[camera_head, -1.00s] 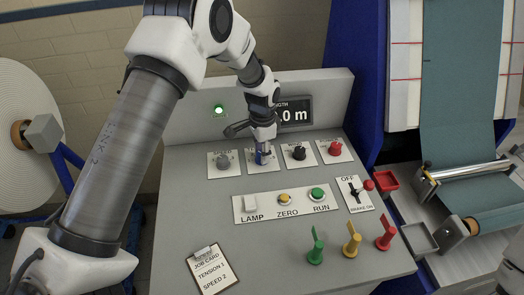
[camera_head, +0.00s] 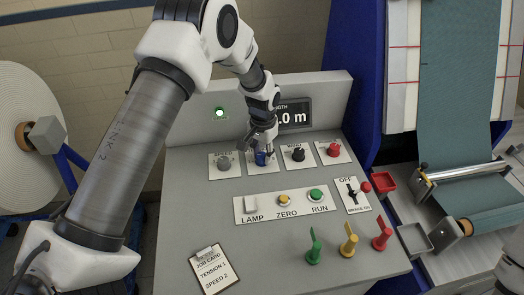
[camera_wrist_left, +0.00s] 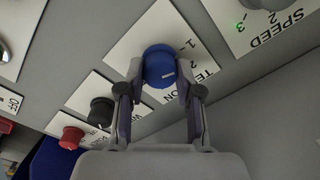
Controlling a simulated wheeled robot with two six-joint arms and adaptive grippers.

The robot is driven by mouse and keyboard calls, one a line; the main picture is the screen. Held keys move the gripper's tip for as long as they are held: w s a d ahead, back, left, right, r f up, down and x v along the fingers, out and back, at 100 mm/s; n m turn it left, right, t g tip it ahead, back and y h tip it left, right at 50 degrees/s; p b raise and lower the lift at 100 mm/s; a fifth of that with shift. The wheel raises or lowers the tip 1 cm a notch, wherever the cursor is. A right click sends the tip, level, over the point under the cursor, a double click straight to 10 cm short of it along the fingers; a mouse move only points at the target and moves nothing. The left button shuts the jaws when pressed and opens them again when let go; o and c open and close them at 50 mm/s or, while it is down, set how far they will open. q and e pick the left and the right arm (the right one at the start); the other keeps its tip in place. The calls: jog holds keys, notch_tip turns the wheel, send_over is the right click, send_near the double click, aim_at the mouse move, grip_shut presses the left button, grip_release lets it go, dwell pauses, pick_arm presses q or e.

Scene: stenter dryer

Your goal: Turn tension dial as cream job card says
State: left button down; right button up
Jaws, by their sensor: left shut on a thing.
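The blue tension dial (camera_head: 261,158) sits on its white plate on the console, second from left in the top row. In the left wrist view the blue dial (camera_wrist_left: 160,68) lies between the two fingers of my left gripper (camera_wrist_left: 158,92), which is shut on it. A pale mark on the dial's face points to the right there, near the printed 2; its exact setting is unclear. The cream job card (camera_head: 214,270) at the console's front left reads TENSION 1, SPEED 2. My right gripper is not in view.
A grey speed dial (camera_head: 224,162) is left of the blue one, black (camera_head: 298,154) and red (camera_head: 333,150) dials right. Lamp, zero and run buttons lie in front. Green (camera_head: 314,247), yellow (camera_head: 348,240) and red (camera_head: 382,236) levers stand at front right.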

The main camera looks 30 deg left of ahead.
aim_at(263, 155)
pick_arm(q)
jog(key=shift+s+f+n, duration=0.15)
jog(key=shift+n, duration=0.65)
jog(key=c, duration=0.8)
grip_release()
jog(key=shift+o, duration=0.2)
notch_tip(263, 155, up, 12)
jog(key=shift+w+d, duration=0.15)
jog(key=shift+w, duration=0.05)
